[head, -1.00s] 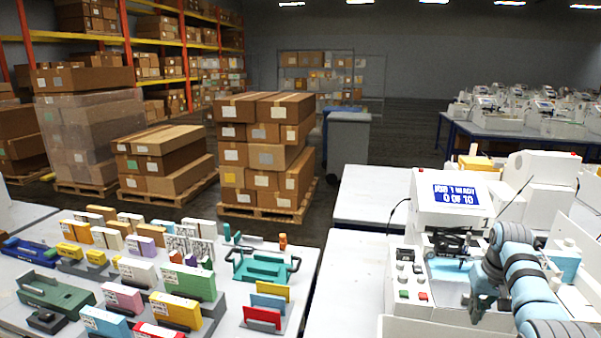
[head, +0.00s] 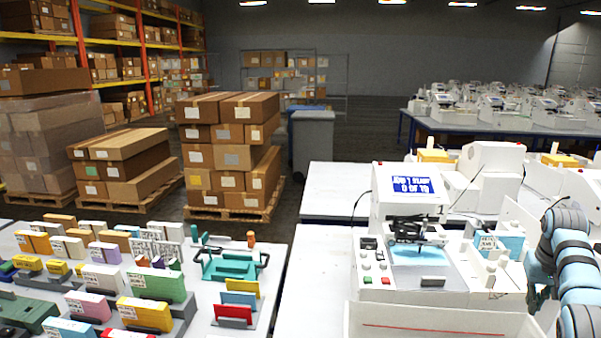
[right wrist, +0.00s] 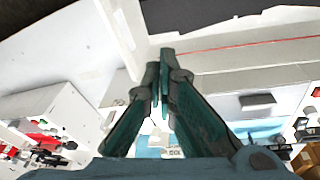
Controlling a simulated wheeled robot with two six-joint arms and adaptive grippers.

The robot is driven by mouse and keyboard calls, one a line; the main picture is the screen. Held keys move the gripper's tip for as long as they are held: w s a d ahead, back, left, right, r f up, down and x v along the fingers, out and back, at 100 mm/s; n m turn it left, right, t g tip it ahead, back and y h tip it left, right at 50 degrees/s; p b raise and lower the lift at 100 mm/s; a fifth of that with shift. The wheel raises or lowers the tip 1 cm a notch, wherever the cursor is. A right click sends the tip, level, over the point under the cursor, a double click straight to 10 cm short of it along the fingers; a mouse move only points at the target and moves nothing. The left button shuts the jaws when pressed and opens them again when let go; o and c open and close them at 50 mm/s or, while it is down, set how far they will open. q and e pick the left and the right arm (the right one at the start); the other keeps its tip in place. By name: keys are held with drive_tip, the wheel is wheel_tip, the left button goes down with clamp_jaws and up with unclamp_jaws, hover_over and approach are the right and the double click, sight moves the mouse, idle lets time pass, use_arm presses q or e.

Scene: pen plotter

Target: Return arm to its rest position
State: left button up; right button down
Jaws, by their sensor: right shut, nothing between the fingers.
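The pen plotter (head: 405,255) stands on the right-hand white table in the head view. Its screen (head: 411,186) is lit blue with white text, and its light-blue bed (head: 418,256) lies under a black pen mechanism (head: 415,228). My right arm comes in at the right edge of the head view, with the right gripper (head: 538,296) low beside the plotter and partly cut off from clear sight. In the right wrist view the dark teal fingers (right wrist: 160,85) meet at their tips, with nothing between them. My left gripper is not in view.
The left table holds colored cartridge-like blocks, a teal fixture (head: 236,265) and a red holder (head: 233,315). Stacked cartons (head: 230,150) and a grey bin (head: 313,143) stand behind. A bare white tabletop (head: 325,190) lies left of the plotter; more machines fill the back right.

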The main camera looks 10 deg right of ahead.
drive_tip(key=s+d+r+m, duration=0.2)
drive_tip(key=s+d, duration=0.4)
drive_tip(key=s+d+f+n+g+h, duration=0.1)
drive_tip(key=s+d+f+n+h, duration=0.2)
drive_tip(key=f, duration=0.4)
drive_tip(key=s+d+f+n+g+h, duration=0.1)
drive_tip(key=s+d+f+h, duration=0.2)
drive_tip(key=s+d+f, duration=0.3)
drive_tip(key=s+d+f+n+t+h, duration=0.1)
drive_tip(key=s+f+n+t+h, duration=0.15)
drive_tip(key=s+f+n, duration=0.85)
drive_tip(key=s+a+f+m+y, duration=0.2)
drive_tip(key=s+a+f, duration=0.3)
drive_tip(key=a+f, duration=0.5)
drive_tip(key=s+a+f+m+y, duration=0.2)
drive_tip(key=s+a+f+y, duration=0.15)
drive_tip(key=a+f, duration=0.65)
drive_tip(key=s+a+f+y+b, duration=0.1)
drive_tip(key=a+f, duration=0.3)
drive_tip(key=a, duration=0.6)
drive_tip(key=s+a+f+m+y+b, duration=0.1)
drive_tip(key=a+f, duration=0.4)
drive_tip(key=a, duration=0.6)
drive_tip(key=s+a+f+y+b, duration=0.1)
drive_tip(key=a+f, duration=0.4)
drive_tip(key=a, duration=0.6)
drive_tip(key=shift+s+f+m+y+b, duration=0.3)
drive_tip(key=shift+s+y+b, duration=0.1)
drive_tip(key=shift+y+b, duration=0.45)
